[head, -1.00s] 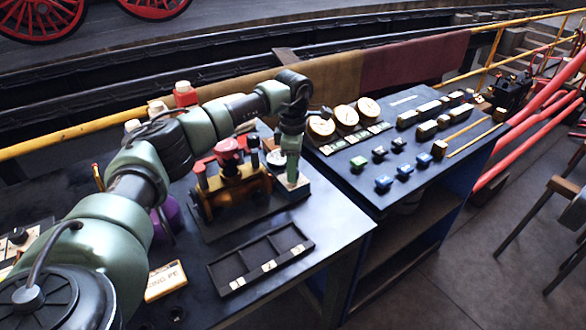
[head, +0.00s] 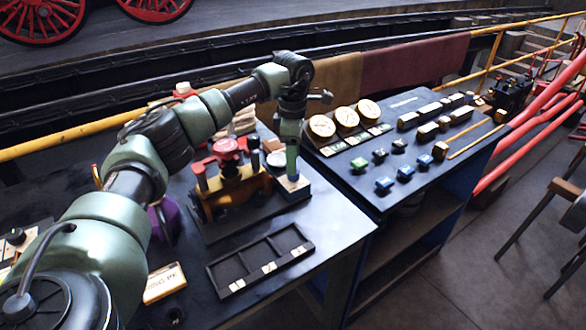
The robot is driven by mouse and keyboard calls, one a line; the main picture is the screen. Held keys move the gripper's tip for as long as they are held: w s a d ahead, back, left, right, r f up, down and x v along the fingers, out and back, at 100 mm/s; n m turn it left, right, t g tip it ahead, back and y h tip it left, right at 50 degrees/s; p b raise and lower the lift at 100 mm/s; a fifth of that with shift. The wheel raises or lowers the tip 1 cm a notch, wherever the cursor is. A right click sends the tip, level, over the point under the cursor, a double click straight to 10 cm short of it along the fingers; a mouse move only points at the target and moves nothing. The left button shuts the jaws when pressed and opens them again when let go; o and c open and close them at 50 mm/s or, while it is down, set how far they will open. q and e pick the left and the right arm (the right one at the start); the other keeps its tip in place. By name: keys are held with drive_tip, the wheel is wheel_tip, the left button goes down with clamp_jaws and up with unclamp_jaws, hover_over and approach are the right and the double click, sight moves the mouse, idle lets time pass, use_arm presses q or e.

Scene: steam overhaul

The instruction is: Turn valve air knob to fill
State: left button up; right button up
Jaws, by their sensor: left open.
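A brass valve body (head: 240,192) with red knobs on top (head: 228,150) stands on a dark base on the workbench. Beside it on the right is a small block (head: 292,188) with a blue and pale base, and a small round gauge (head: 277,158) next to it. My left gripper (head: 291,172) points straight down just above this block. Its fingers are open, but their gap is hard to make out. The air knob is not clear to see; the gripper may hide it. I cannot tell whether the fingers touch anything. My right gripper is out of view.
A dark compartment tray (head: 260,262) lies in front of the valve. A panel (head: 400,150) on the right carries round gauges (head: 346,118), colored knobs and brass fittings. A yellow rail runs behind. A stack of pale cloths (head: 243,121) sits behind the valve.

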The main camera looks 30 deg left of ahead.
use_arm(q)
drive_tip(key=shift+r, duration=1.9)
